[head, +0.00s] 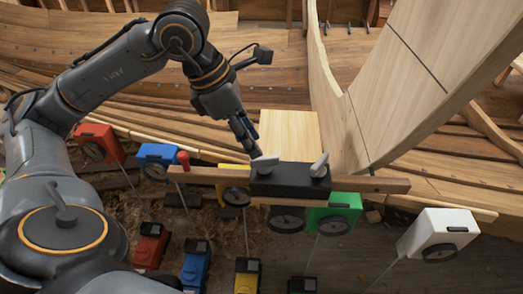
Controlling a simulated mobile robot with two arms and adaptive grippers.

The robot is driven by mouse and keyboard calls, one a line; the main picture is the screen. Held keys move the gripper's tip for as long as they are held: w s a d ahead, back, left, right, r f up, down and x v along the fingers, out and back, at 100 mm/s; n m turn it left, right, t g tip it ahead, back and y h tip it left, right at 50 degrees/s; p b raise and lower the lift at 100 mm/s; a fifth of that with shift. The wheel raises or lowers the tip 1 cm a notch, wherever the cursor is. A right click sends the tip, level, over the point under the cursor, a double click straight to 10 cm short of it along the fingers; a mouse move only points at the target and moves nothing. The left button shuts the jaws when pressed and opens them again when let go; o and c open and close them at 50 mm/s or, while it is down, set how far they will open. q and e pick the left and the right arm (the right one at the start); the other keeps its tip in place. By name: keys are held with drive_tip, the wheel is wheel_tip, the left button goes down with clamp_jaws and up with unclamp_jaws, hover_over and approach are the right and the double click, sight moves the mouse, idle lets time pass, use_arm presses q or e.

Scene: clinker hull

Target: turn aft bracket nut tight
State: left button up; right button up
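A black bracket (290,182) sits across a long wooden bar (380,184) in the middle of the head view. Two grey wing-shaped nuts stand on it, a left nut (264,164) and a right nut (320,165). The frame does not show which is the aft one. My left gripper (250,146) points down just above and behind the left nut. Its fingers look narrow and close together; whether they touch the nut or are shut on it cannot be told. My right gripper is not in view.
Boxes with round dials stand along the bar: red (96,143), blue (157,160), yellow (233,186), green (335,212), white (437,233). A red knob (183,160) rises at the bar's left end. A large curved timber (420,75) and hull planks lie behind.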

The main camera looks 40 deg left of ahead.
sight(262, 158)
use_arm(q)
drive_tip(key=x, duration=0.4)
drive_tip(key=shift+p, duration=0.3)
drive_tip(key=shift+w+d+f, duration=0.2)
drive_tip(key=shift+f, duration=0.35)
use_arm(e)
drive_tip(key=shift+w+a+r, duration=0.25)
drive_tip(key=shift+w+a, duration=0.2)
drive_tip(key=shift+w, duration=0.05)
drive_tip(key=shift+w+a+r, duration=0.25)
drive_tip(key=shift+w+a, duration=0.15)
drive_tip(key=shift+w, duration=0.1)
use_arm(q)
drive_tip(key=c, duration=0.6)
clamp_jaws()
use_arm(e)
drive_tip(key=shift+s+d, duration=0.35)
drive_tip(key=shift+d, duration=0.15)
